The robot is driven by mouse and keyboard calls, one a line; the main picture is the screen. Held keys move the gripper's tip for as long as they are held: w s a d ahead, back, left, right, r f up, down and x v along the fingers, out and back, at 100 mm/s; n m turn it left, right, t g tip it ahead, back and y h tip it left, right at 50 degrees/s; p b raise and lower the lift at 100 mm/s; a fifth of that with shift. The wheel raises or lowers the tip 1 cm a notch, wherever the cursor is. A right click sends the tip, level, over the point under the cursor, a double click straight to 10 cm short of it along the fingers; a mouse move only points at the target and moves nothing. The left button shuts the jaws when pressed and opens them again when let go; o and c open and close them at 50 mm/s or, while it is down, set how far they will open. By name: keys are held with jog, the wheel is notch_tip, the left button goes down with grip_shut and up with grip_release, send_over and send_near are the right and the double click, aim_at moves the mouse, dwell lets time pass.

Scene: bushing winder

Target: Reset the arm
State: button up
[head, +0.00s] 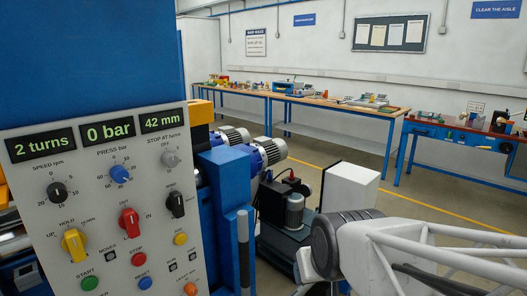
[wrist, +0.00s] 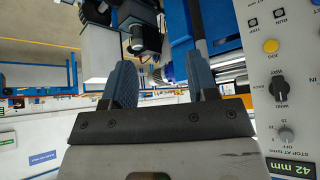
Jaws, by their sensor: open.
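My gripper (wrist: 162,82) shows in the wrist view with two blue ribbed fingers spread wide apart and nothing between them. The wrist picture is upside down, with the control panel (wrist: 292,70) at the right, apart from the fingers. In the head view the grey control panel (head: 98,240) fills the left side. Its displays read 2 turns, 0 bar and 42 mm. Part of my white-framed arm (head: 400,250) shows at the lower right; I cannot make out the fingers there.
The panel carries a yellow knob (head: 74,242), a red knob (head: 129,221), a black knob (head: 176,204) and several push buttons. Blue machine parts (head: 228,178) and a white box (head: 349,187) stand beyond the panel. Workbenches (head: 345,106) line the back wall, with open floor before them.

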jog(key=s+d+m+g+h, duration=0.1)
jog(key=s+d+m+g, duration=0.1)
jog(key=s+d, duration=0.6)
jog(key=shift+s+d+r+g+h, duration=0.15)
jog(key=shift+s+d+g+h, duration=0.15)
jog(key=shift+s+g, duration=0.55)
jog(key=shift+w, duration=0.1)
dwell(0.9)
